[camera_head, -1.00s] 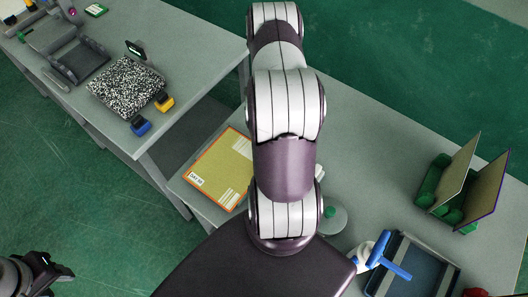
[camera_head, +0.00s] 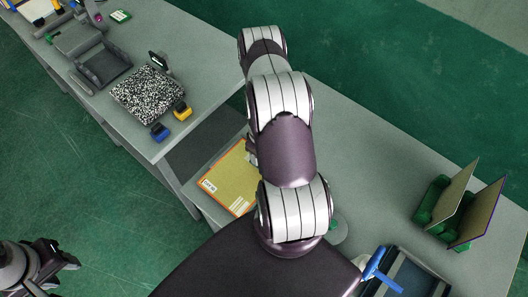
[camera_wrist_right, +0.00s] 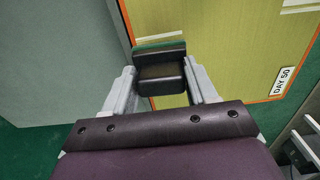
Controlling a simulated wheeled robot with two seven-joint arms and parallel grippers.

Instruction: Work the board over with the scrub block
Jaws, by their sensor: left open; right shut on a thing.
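The board (camera_head: 232,182) is yellow with an orange border and a white label. It lies flat on the right-hand table, partly hidden by my right arm. It also fills the right of the right wrist view (camera_wrist_right: 232,65), where the label reads "DAY 50". My right gripper (camera_wrist_right: 160,88) is shut on the scrub block (camera_wrist_right: 160,72), a black block with a green pad. The block is over the board near its left edge in that view; I cannot tell whether it touches. My left gripper (camera_head: 66,260) is open and empty above the floor at lower left.
A blue-handled tool (camera_head: 380,268) lies at a dark tray (camera_head: 428,284). A green rack (camera_head: 432,203) with upright panels stands at the right. The left table holds a speckled pad (camera_head: 147,95), a blue block (camera_head: 160,132) and a yellow block (camera_head: 182,111). A gap separates the tables.

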